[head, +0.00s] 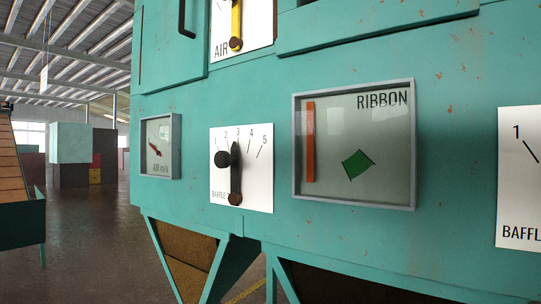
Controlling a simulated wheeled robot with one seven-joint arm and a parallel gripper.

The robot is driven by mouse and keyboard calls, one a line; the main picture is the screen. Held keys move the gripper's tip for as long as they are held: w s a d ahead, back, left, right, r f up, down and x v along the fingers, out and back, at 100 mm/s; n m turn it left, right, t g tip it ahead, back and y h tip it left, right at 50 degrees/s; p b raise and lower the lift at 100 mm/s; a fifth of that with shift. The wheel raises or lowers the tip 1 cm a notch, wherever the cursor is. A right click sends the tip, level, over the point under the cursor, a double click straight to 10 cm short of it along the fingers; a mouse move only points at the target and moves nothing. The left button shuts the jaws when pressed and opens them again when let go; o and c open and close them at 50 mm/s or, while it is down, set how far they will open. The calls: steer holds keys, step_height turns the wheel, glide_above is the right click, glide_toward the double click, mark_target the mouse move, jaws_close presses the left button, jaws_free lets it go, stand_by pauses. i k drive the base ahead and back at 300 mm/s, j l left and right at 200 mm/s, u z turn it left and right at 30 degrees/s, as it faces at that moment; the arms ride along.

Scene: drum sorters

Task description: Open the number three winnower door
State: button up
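A teal machine front (450,80) fills most of the head view, close by. At its upper left is a raised teal panel (168,65) with a black bar handle (182,22), cut off by the top edge. It looks like a door and sits flat against the front. No machine number shows, so I cannot tell whether this is the number three winnower. My gripper is not in view.
A baffle plate (258,190) has a black lever (235,178) pointing near 3. A RIBBON window (387,145), an air gauge (157,132) and an AIR plate (258,20) with a yellow lever are nearby. Open floor (85,230) lies left.

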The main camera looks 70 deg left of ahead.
mark_target(174, 34)
steer(key=u, duration=1.45)
